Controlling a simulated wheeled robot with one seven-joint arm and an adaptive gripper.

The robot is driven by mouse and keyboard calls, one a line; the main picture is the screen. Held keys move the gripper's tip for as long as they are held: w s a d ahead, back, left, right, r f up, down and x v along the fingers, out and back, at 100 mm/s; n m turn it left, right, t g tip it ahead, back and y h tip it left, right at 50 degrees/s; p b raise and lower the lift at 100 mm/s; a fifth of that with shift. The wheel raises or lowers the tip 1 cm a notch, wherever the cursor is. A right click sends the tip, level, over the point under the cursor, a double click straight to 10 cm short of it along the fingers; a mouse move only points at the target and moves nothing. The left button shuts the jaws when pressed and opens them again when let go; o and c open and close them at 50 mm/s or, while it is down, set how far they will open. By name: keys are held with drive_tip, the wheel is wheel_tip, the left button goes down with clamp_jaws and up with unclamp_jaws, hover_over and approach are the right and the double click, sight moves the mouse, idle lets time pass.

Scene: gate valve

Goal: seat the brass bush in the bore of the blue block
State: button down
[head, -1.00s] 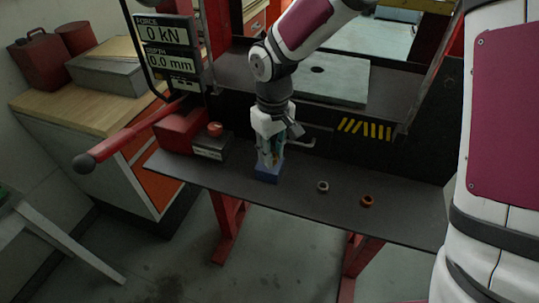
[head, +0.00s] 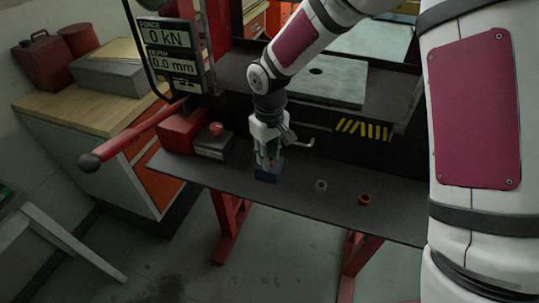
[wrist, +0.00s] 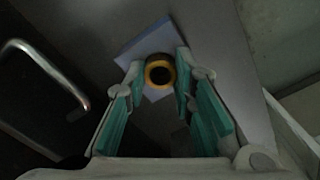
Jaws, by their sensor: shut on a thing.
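The brass bush (wrist: 149,74) is a yellow ring with a dark centre, held between my fingertips in the wrist view. My gripper (wrist: 160,75) is shut on it. The blue block (wrist: 146,42) lies right behind the bush, and its bore is hidden by the bush. In the head view my gripper (head: 268,163) points down just above the blue block (head: 267,177), which sits on the dark shelf. The bush cannot be made out there. I cannot tell whether the bush touches the block or has entered the bore.
A grey ring (head: 320,185) and a copper-coloured ring (head: 364,200) lie on the dark shelf (head: 300,200) to the right of the block. A red unit (head: 182,132) with a red-knobbed box (head: 214,145) stands to the left. The shelf's front edge is close by.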

drive_tip(key=shift+s+d+f, duration=0.15)
drive_tip(key=shift+s+f, duration=0.05)
drive_tip(key=shift+f, duration=0.6)
drive_tip(key=c, duration=1.6)
unclamp_jaws()
drive_tip(key=shift+c, duration=0.2)
drive_tip(key=o, duration=0.3)
drive_tip(key=shift+w, duration=0.1)
drive_tip(key=shift+w+f, duration=0.1)
drive_tip(key=shift+f, duration=0.05)
drive_tip(key=shift+r, duration=0.25)
